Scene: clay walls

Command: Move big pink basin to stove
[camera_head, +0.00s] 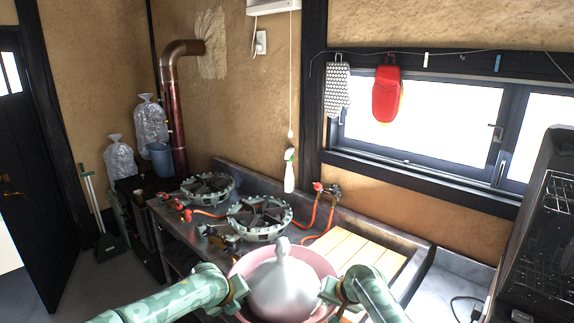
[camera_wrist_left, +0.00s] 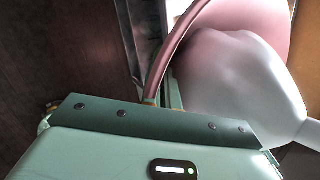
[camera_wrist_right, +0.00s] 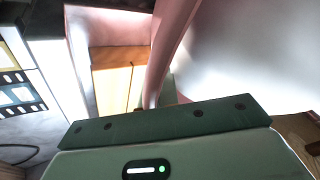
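The big pink basin (camera_head: 317,260) is at the bottom centre of the head view, in front of the burners and left of a wooden slatted board. A pale rounded object with a narrow neck (camera_head: 284,280) sits inside it. My left gripper (camera_head: 238,290) is at the basin's left rim and my right gripper (camera_head: 332,290) at its right rim. In both wrist views the pink rim (camera_wrist_left: 172,50) (camera_wrist_right: 170,50) runs down between the fingers, which look shut on it; the fingertips are mostly hidden. The stove has two green ring burners, a near one (camera_head: 260,219) and a far one (camera_head: 207,189), both empty.
The slatted board (camera_head: 352,257) lies right of the basin. Orange hoses and valves (camera_head: 325,192) stand behind the near burner. A spray bottle (camera_head: 290,172) hangs above the counter. A dark rack (camera_head: 545,230) stands at the far right. A stovepipe (camera_head: 175,110) rises at the back left.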

